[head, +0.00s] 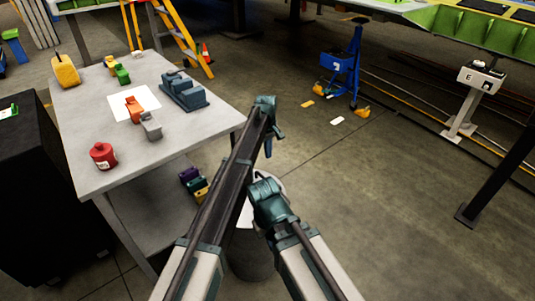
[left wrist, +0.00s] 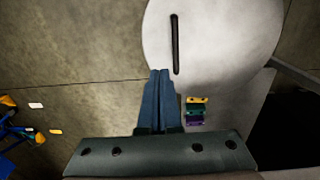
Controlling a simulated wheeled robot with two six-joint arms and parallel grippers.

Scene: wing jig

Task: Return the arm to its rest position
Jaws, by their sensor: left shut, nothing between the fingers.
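My left arm reaches up the middle of the head view, and my left gripper (head: 268,152) hangs at its far end, pointing down over open floor to the right of the workbench (head: 95,176). In the left wrist view its two blue fingers (left wrist: 160,73) are together with nothing between them. It holds nothing and touches nothing that I can see. My right arm folds in at the bottom centre of the head view; I cannot make out its gripper fingers.
A round pale bin top with a dark slot (left wrist: 215,40) lies below my left gripper. A blue stand (head: 342,70) is farther back.

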